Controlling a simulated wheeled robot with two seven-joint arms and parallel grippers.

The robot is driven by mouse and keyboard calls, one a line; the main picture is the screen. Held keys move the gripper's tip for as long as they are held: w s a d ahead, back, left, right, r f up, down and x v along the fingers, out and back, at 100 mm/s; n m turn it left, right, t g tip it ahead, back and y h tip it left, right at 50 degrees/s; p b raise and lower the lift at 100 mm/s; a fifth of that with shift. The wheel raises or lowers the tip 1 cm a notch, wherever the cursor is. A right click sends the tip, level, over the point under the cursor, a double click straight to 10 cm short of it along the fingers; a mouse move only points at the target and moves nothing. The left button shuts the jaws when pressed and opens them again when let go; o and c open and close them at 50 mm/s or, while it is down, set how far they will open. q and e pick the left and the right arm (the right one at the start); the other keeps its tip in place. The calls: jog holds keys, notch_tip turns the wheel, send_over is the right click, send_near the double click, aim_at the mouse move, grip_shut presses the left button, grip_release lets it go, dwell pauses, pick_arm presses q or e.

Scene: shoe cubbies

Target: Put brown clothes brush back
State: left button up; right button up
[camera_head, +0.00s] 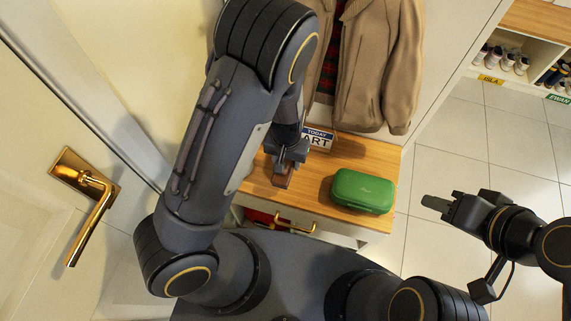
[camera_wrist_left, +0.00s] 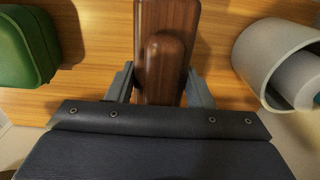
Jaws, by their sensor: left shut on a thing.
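The brown clothes brush (camera_wrist_left: 165,35) is dark wood and fills the upper middle of the left wrist view, between the two fingers of my left gripper (camera_wrist_left: 161,88). In the head view the brush (camera_head: 283,177) is small, at the tip of my left gripper (camera_head: 288,158), over the wooden bench top (camera_head: 312,203). I cannot tell whether it touches the wood. My left gripper is shut on it. My right gripper (camera_head: 440,205) is over the tiled floor at the right, away from the bench, with no object visible in it; its finger gap is unclear.
A green case (camera_head: 363,191) lies on the bench top right of the brush. A sign (camera_head: 319,139) stands behind. A tan jacket (camera_head: 375,65) hangs above. A pale cylinder (camera_wrist_left: 275,62) is right of the brush in the wrist view. A drawer with a brass handle (camera_head: 282,224) is in front.

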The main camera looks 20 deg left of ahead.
pick_arm(q)
jog(key=shift+w+a+f, duration=0.25)
jog(key=shift+w+f, duration=0.05)
jog(key=shift+f, duration=0.25)
jog(key=shift+w+f+b, duration=0.1)
jog(key=shift+f+b, duration=0.2)
jog(key=shift+f, duration=1.25)
jog(key=shift+f, duration=0.2)
jog(key=o, duration=0.9)
jog(key=shift+r, duration=0.1)
jog(key=shift+r, duration=0.2)
notch_tip(320, 180, up, 12)
jog(key=shift+f+p, duration=0.1)
jog(key=shift+p, duration=1)
